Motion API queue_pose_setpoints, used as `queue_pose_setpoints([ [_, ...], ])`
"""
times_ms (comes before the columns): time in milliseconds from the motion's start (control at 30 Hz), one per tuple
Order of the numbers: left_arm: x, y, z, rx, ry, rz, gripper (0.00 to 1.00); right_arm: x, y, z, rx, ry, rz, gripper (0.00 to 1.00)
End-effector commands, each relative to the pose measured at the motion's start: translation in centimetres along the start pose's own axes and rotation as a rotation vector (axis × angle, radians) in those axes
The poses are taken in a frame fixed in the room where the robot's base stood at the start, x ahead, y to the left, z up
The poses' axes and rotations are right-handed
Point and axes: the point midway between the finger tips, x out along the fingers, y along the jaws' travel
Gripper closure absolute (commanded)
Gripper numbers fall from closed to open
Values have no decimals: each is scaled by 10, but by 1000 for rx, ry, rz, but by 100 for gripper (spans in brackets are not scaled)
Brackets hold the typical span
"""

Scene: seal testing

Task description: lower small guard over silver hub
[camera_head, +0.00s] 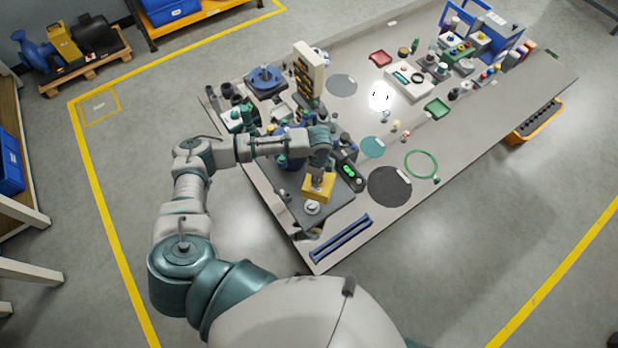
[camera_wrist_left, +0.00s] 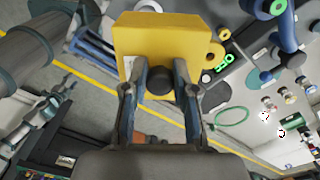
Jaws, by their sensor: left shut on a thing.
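The small guard (camera_head: 319,187) is a yellow block-like cover at the near-left part of the table. My left gripper (camera_head: 319,173) is above it. In the left wrist view the fingers of my left gripper (camera_wrist_left: 159,84) are shut on the dark round knob (camera_wrist_left: 159,82) of the yellow guard (camera_wrist_left: 185,38). The silver hub (camera_head: 312,208) is a pale round part just in front of the guard on a dark plate (camera_head: 335,206). Whether the guard touches anything below is hidden. My right gripper is not in view.
A blue rail (camera_head: 341,238) lies along the near table edge. A black box with green lights (camera_head: 349,172) is close to the right of the gripper. A dark round mat (camera_head: 389,187) and a green ring (camera_head: 421,164) lie farther right. A tall beige rack (camera_head: 308,75) stands behind.

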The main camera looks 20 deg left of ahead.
Motion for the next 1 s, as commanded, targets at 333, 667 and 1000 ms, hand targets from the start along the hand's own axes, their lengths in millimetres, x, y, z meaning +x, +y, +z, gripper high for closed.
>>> queue_pose_setpoints([
  [333, 31, 16, 20, 605, 4, 2, 100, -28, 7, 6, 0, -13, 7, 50],
  [667, 53, 17, 20, 651, 5, 1, 100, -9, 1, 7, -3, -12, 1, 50],
  [1000, 75, 18, 15, 650, 0, 2, 100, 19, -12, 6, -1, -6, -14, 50],
])
